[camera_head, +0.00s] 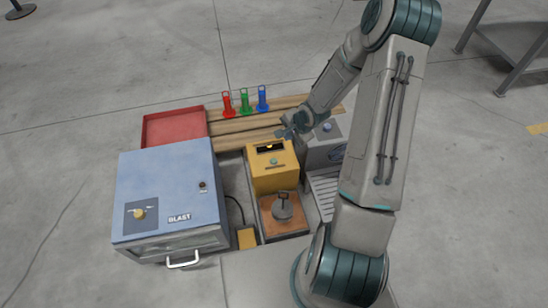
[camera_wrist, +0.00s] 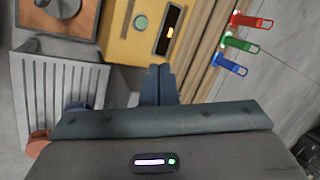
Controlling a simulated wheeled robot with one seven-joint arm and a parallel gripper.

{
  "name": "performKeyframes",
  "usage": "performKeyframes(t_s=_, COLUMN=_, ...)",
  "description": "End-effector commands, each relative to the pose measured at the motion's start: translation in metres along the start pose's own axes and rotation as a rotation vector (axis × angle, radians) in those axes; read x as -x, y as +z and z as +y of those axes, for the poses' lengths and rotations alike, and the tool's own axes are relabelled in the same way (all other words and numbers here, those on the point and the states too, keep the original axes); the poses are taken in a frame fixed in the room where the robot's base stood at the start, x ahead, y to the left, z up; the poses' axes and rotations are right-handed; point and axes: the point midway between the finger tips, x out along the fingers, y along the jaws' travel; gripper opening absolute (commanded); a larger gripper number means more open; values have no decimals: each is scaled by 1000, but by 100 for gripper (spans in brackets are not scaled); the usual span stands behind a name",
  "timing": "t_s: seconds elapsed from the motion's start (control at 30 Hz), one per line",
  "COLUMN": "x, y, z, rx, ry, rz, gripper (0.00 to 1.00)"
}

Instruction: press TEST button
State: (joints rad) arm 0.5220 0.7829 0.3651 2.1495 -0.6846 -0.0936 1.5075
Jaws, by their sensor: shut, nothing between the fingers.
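A yellow box (camera_head: 273,178) stands in the middle of the bench, with a dark display window (camera_head: 269,148) and a round greenish button (camera_head: 273,161) on its top. No TEST lettering is readable, so I cannot confirm that this button is the TEST button. In the wrist view the button (camera_wrist: 141,22) and display (camera_wrist: 169,30) lie beyond my fingertips. My gripper (camera_head: 287,131) is above the far right edge of the yellow box, apart from the button. In the wrist view its fingers (camera_wrist: 158,72) are shut together, with nothing between them.
A blue BLAST cabinet (camera_head: 165,190) with a handle stands left. A red tray (camera_head: 174,127) is behind it. Red, green and blue handled pieces (camera_head: 245,102) stand on wooden slats at the back. A grey unit (camera_head: 325,150) is close right. A weight (camera_head: 282,208) sits in front.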

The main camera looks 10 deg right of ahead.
Motion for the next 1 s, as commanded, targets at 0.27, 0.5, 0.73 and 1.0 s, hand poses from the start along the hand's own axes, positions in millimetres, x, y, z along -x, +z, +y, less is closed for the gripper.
performKeyframes(t_s=0.27, x=-55, y=14, z=-5, rx=-397, ry=-202, rz=-186, gripper=0)
performKeyframes(t_s=0.5, x=-68, y=19, z=-10, rx=-542, ry=-274, rz=-262, gripper=0)
performKeyframes(t_s=0.73, x=-68, y=19, z=-10, rx=-551, ry=-278, rz=-266, gripper=0)
performKeyframes(t_s=1.0, x=-72, y=19, z=-8, rx=-549, ry=-276, rz=-265, gripper=0)
